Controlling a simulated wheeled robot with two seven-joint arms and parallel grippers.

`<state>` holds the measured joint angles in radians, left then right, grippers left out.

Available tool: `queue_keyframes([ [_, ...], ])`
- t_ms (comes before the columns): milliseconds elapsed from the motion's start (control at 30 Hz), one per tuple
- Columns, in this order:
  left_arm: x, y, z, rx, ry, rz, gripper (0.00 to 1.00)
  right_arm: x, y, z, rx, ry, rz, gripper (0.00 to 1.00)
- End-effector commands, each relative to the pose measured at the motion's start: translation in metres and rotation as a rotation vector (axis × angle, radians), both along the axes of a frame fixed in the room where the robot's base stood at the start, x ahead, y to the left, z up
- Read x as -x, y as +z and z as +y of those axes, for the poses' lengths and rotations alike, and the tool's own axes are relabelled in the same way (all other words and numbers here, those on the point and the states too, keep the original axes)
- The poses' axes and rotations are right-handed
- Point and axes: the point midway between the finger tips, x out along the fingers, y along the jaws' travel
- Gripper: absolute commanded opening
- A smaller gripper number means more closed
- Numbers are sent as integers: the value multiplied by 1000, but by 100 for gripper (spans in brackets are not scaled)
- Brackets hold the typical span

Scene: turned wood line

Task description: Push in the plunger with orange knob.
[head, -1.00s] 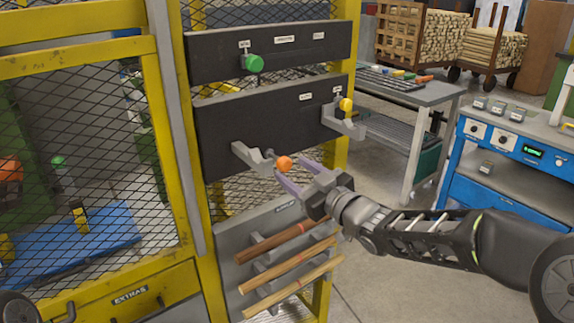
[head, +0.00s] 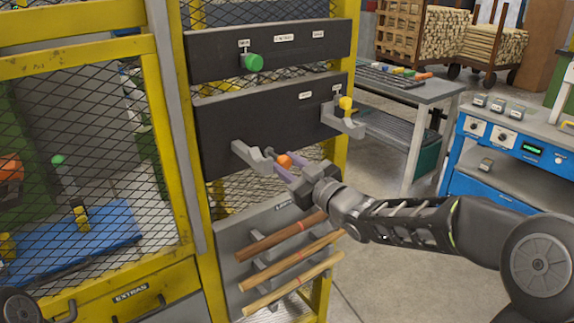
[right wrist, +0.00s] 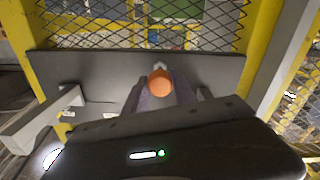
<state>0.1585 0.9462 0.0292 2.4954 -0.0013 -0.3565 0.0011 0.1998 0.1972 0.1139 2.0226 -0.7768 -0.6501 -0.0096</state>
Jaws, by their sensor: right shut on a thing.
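The orange knob (head: 284,161) sits at the end of a grey bracket (head: 252,158) on the lower dark panel. In the right wrist view the orange knob (right wrist: 159,83) is in the middle, between two purple-grey fingers. My right gripper (head: 289,162) reaches in from the right and is shut on the orange knob, one finger on each side. It also shows in the right wrist view (right wrist: 160,92). The plunger's shaft behind the knob is mostly hidden. My left gripper is not in view.
A yellow knob (head: 346,103) stands above a second grey bracket (head: 342,121) at the panel's right end. A green knob (head: 252,62) is on the upper panel. Wooden rods (head: 292,256) rest on a rack below my right gripper. A yellow mesh cage (head: 90,150) fills the left.

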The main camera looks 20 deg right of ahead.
Motion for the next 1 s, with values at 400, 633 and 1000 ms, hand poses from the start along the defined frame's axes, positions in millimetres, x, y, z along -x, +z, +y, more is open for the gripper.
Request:
queue_keyframes([
  [400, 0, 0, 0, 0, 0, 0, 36, 0, 0, 0, 0, 0, 0, 0],
  [633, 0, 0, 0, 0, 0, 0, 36, 0, 0, 0, 0, 0, 0, 0],
  [1000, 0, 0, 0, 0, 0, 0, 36, 0, 0, 0, 0, 0, 0, 0],
])
